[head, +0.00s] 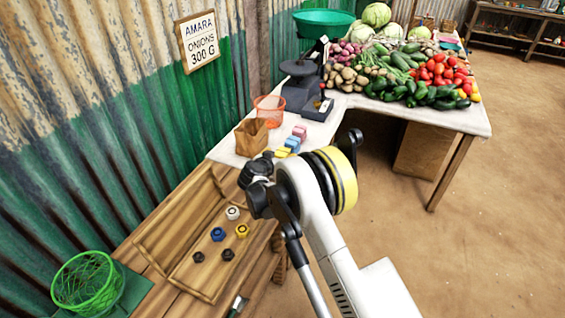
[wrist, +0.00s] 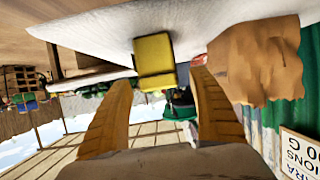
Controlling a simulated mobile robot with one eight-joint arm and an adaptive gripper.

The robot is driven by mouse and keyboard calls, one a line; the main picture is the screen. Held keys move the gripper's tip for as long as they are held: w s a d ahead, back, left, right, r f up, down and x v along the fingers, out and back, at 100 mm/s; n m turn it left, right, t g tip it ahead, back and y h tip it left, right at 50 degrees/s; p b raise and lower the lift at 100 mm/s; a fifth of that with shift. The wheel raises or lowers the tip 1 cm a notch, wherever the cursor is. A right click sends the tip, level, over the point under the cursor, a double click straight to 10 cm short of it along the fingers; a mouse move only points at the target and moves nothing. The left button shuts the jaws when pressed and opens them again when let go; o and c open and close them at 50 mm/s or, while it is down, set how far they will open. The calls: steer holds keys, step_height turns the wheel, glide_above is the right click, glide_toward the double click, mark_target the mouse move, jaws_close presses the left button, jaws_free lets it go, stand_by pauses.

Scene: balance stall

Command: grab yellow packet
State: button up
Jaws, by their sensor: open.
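The yellow packet (head: 283,152) lies on the pale table cloth at the near end of a short row of packets, close to my arm. In the wrist view the yellow packet (wrist: 154,55) is just ahead of my gripper (wrist: 161,80), roughly between the two fingertips. The fingers are spread apart with nothing held, and a gap shows on each side of the packet. In the head view my arm's dark joint is beside the packet, and the fingertips cannot be made out.
Blue (head: 292,142) and pink (head: 299,131) packets lie just behind. A brown paper bag (head: 251,137) stands close on the left and also shows in the wrist view (wrist: 262,62). An orange basket (head: 270,108) and a scale (head: 300,88) are farther back. A wooden tray (head: 185,205) holds several weights.

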steer(key=x, duration=0.3)
steer(key=shift+s+b, duration=0.1)
steer(key=shift+b, duration=0.3)
steer(key=c, duration=1.4)
steer(key=shift+r, duration=0.1)
